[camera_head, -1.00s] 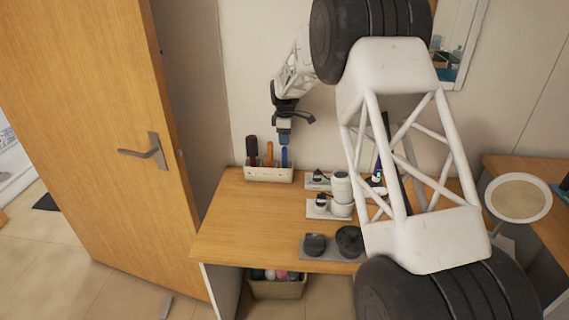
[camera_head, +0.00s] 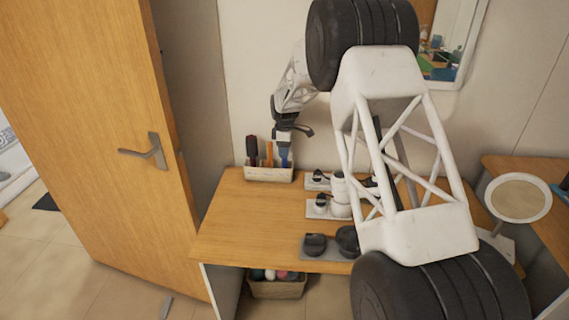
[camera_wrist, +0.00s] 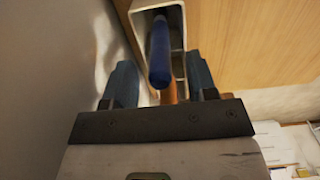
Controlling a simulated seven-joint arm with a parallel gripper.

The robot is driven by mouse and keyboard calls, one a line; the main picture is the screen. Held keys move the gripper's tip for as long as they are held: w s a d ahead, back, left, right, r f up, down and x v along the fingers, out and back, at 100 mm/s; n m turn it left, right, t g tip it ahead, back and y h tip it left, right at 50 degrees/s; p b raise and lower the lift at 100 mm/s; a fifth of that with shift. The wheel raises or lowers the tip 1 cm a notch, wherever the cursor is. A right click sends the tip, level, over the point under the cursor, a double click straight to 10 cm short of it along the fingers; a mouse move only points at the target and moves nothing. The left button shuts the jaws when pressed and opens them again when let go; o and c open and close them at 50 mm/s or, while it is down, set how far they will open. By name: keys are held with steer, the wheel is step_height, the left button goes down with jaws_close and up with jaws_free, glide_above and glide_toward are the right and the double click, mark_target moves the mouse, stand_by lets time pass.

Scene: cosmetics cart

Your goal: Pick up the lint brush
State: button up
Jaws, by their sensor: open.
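A light holder (camera_head: 268,175) stands at the back left of the wooden table with upright handled items in it. They are a dark brush (camera_head: 252,150), an orange handle (camera_head: 269,155) and a blue handle (camera_head: 285,163). I cannot tell for sure which is the lint brush; only handles show for the orange and blue ones. My gripper (camera_head: 284,153) points down over the blue handle at the holder's right end. In the wrist view my gripper (camera_wrist: 160,80) is open, with the blue handle (camera_wrist: 159,50) between its fingers, not clasped. The orange handle (camera_wrist: 168,95) shows partly behind it.
White containers (camera_head: 340,195) and black jars (camera_head: 315,244) stand on trays right of the holder. The wall is close behind it. A wooden door (camera_head: 100,130) is at left, a round mirror (camera_head: 518,197) at right. The table's front left is clear.

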steer(key=shift+f, duration=0.7)
steer(key=shift+c, duration=0.3)
jaws_close()
